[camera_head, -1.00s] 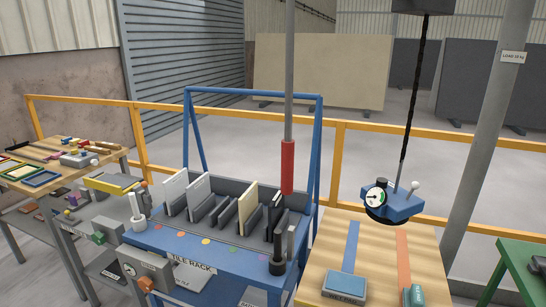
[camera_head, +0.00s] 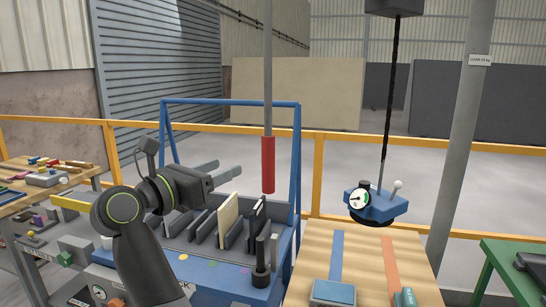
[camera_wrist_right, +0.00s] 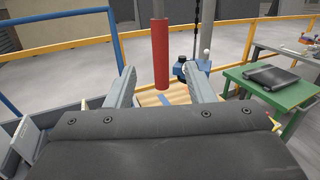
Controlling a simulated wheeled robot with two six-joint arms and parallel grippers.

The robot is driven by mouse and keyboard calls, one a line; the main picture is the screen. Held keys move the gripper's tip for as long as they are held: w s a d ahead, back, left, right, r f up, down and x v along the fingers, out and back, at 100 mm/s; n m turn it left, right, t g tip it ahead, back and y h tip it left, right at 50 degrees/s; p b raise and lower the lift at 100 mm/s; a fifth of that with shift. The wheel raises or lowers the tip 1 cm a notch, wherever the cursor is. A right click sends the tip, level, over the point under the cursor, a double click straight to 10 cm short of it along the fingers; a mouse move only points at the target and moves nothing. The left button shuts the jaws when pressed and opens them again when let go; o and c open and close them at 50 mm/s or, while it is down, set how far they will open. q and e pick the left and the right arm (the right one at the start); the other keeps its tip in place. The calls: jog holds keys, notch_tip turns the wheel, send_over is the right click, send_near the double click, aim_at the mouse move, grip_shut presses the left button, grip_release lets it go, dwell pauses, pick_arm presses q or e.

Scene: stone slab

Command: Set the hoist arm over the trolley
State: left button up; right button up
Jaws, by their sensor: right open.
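A grey vertical bar with a red grip (camera_head: 268,165) hangs down in front of the blue frame of the tile rack (camera_head: 298,150). A blue lifter with a dial (camera_head: 378,203) hangs on a black chain below a dark box (camera_head: 394,7), over the wooden table. The hoist arm itself is out of view above, and no trolley is clearly identifiable. My right gripper (camera_head: 226,169) is open and empty, left of the red grip. In the right wrist view the red grip (camera_wrist_right: 160,50) shows ahead, between the open fingers (camera_wrist_right: 163,80). My left gripper is not in view.
The rack holds several upright tiles, one cream (camera_head: 229,214). The wooden table (camera_head: 362,262) has a blue and an orange stripe. A grey post (camera_head: 459,150) stands at the right, beside a green table (camera_head: 503,268). A yellow rail (camera_head: 340,135) runs behind.

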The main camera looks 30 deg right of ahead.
aim_at(273, 148)
jog(key=p+x, duration=0.5)
jog(key=x, duration=1.1)
jog(key=shift+d+f, duration=0.1)
jog(key=shift+d, duration=0.1)
jog(key=shift+w+d+f, duration=0.1)
jog(key=shift+w+d, duration=0.1)
jog(key=shift+d, duration=0.15)
jog(key=shift+c, duration=0.2)
grip_shut()
